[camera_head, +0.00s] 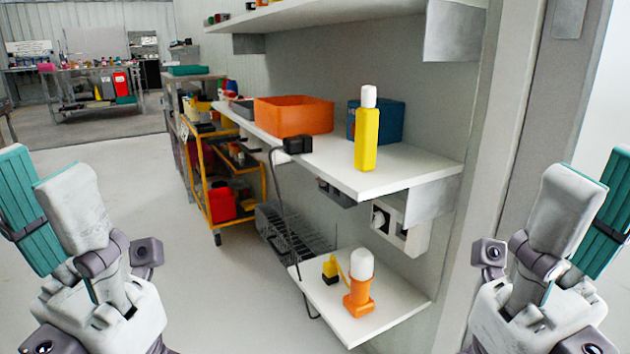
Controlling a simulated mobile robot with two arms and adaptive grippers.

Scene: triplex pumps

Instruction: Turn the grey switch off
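A light grey box on the wall under the middle shelf (402,228) has a dark round part on its face. It may be the grey switch, but it is too small to tell its position. My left gripper (38,170) is at the left edge, fingers up, with a teal ribbed pad showing behind the nearer finger. It looks open and empty. My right gripper (594,178) is at the right edge in a similar pose, also open and empty. Both are apart from the box.
The middle shelf (400,174) holds a yellow bottle (367,140), an orange bin (293,115) and a blue bin (383,121). An orange and white device (359,284) stands on the low shelf (385,322). A yellow cart (205,185) stands behind. Floor on the left is clear.

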